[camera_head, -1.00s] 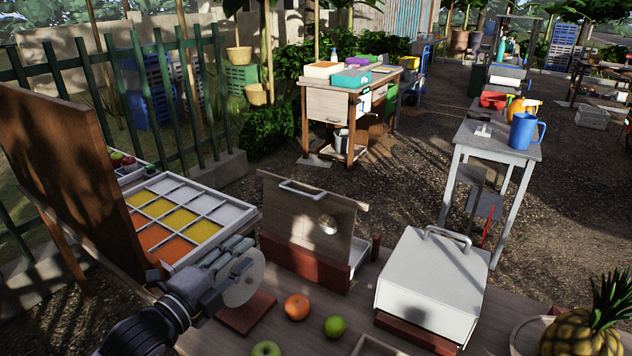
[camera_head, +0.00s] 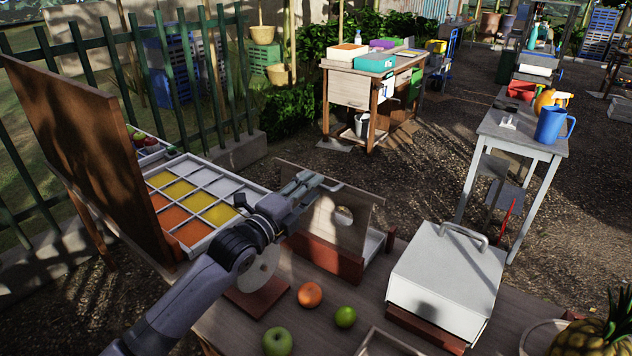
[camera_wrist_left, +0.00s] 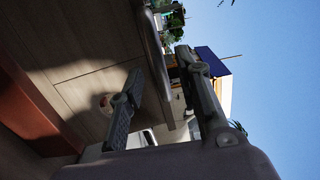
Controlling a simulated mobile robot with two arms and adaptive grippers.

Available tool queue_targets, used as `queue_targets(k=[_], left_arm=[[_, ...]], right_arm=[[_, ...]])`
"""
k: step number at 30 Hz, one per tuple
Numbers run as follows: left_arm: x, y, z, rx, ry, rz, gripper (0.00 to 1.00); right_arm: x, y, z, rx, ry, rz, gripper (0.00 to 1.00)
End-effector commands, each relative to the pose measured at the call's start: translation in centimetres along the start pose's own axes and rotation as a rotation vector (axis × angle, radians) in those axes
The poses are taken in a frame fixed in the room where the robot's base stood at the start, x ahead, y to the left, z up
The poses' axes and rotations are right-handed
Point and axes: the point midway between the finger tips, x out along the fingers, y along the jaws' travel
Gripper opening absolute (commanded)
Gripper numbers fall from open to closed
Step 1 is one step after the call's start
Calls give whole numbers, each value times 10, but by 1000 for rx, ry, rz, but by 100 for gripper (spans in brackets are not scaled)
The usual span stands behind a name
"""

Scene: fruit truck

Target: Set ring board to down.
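My left gripper (camera_head: 318,186) is at the board's top edge by the handle, hiding much of the handle. In the left wrist view the board (camera_wrist_left: 80,60) fills the left side. The two fingers of the left gripper (camera_wrist_left: 163,88) are apart there, with the board's handle edge between them. I cannot tell whether they touch it. My right gripper is not in view.
A tray of orange and yellow compartments (camera_head: 212,169) lies left of the board. A white lidded box (camera_head: 445,272) stands to the right. An orange (camera_head: 310,294), a lime (camera_head: 345,316) and a green apple (camera_head: 277,341) lie in front. A brown panel (camera_head: 85,140) rises at left.

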Motion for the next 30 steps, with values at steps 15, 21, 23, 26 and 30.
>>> queue_targets(k=[15,21,23,26,30], left_arm=[[28,0,0,-1,1,-1,32],[28,0,0,-1,0,0,25],[28,0,0,-1,0,0,21],[28,0,0,-1,0,0,14],[28,0,0,-1,0,0,5]], right_arm=[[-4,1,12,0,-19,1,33],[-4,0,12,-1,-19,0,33],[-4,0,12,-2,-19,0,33],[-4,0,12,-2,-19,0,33],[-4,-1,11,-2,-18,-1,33]])
